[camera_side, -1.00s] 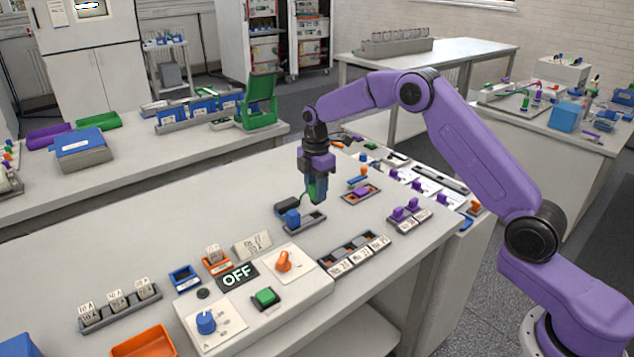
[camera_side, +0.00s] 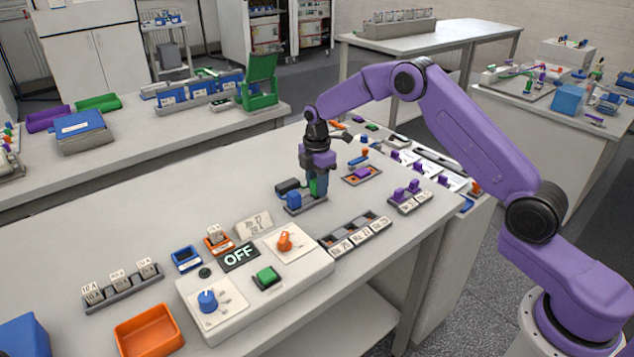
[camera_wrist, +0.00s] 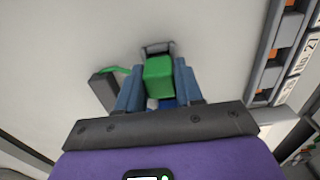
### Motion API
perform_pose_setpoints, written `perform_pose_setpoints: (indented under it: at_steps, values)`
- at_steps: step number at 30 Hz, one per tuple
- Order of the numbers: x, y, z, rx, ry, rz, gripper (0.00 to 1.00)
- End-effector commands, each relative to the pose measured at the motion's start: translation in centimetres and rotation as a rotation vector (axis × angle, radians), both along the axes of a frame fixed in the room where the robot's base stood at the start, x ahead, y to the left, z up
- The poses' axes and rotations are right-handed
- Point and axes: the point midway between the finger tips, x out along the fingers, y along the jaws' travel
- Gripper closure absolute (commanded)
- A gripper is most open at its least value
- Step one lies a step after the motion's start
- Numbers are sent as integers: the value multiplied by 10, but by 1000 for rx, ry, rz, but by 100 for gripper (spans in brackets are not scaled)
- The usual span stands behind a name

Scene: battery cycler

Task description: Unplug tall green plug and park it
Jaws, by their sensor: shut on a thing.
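My gripper (camera_side: 317,194) is shut on the green plug (camera_side: 315,186), low at the right part of a small grey holder (camera_side: 308,209). A blue plug (camera_side: 293,199) stands in the holder's left part. In the wrist view the green plug (camera_wrist: 158,77) sits between my blue fingers, with the holder's grey end (camera_wrist: 157,47) just beyond it. A green cable (camera_wrist: 117,69) runs from it to a dark box (camera_wrist: 104,91). The plug's lower end is hidden, so I cannot tell whether it is seated in the holder.
A control box has an OFF display (camera_side: 239,257), an orange knob (camera_side: 285,241) and a green button (camera_side: 267,276). A labelled rack (camera_side: 349,227), purple plugs (camera_side: 399,195) and an orange-purple tray (camera_side: 362,174) stand nearby.

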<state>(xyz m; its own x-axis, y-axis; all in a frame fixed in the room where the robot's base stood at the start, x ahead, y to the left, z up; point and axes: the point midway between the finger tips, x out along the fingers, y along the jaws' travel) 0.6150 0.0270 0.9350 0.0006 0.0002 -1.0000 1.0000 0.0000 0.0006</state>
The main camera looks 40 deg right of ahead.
Motion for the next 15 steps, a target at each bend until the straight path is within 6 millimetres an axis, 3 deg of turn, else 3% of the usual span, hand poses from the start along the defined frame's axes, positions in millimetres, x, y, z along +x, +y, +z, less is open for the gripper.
perform_pose_setpoints:
  at_steps: [15]
  values:
    - [0, 0, -4, 0, 0, 0, 95]
